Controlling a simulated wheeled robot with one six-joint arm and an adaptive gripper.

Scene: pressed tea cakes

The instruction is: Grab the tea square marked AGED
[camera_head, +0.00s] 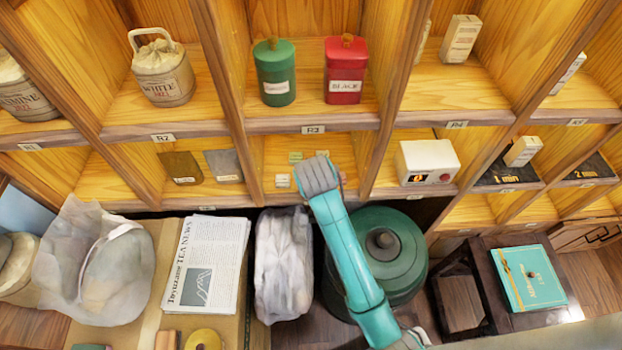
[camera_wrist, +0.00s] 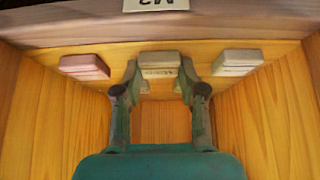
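My gripper (camera_head: 318,175) reaches into the middle lower compartment of the shelf. In the wrist view its two fingers (camera_wrist: 160,78) are open, one on each side of a grey-beige tea square (camera_wrist: 160,58). That square has small dark lettering on its front edge that I cannot read for certain. A pink tea square (camera_wrist: 84,67) lies to the left and a cream tea square (camera_wrist: 237,63) to the right, both outside the fingers. In the head view a white square (camera_head: 283,180) and a green square (camera_head: 295,157) show left of my gripper, which hides part of the compartment.
Wooden side walls bound the compartment, with a labelled shelf edge (camera_head: 312,129) above. A green canister (camera_head: 277,75) and a red canister (camera_head: 345,72) stand on the upper shelf. A large green lidded pot (camera_head: 400,255) stands below, behind my arm.

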